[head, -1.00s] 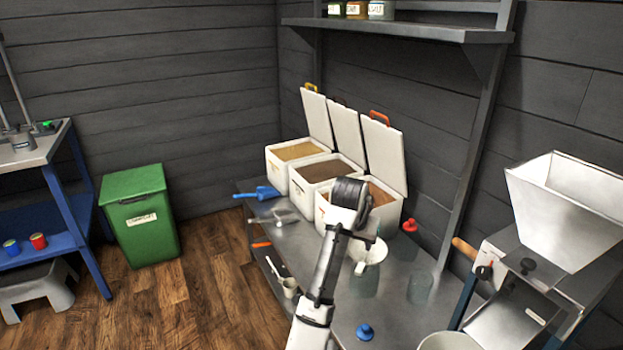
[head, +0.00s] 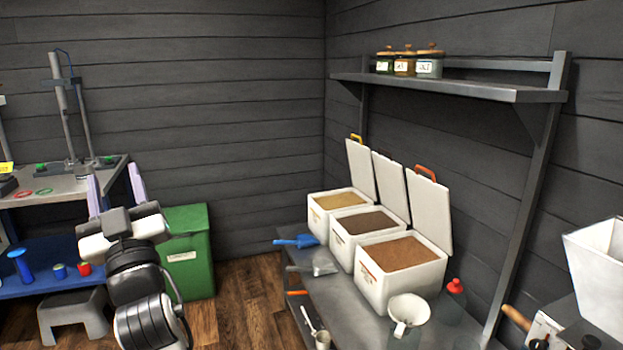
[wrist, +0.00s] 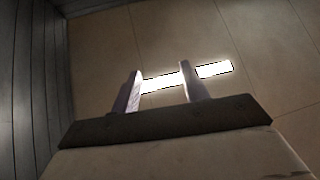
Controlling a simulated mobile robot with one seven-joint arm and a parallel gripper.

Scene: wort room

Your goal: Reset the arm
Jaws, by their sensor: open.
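My gripper (head: 115,190) is raised at the left of the head view, in front of the green bin and the blue-framed bench. Its two pale fingers point up and stand apart, with nothing between them. In the wrist view my gripper (wrist: 160,92) is also open and empty, facing the ceiling and a bright ceiling light (wrist: 212,70). My arm hides part of the bin and the bench shelf.
A metal bench (head: 345,335) holds open grain bins, including one of brown grain (head: 400,283), a blue scoop (head: 297,241) and a white funnel (head: 407,312). A green bin (head: 190,260), grey step stool (head: 72,315) and wall shelf (head: 450,90) stand around. Floor between is clear.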

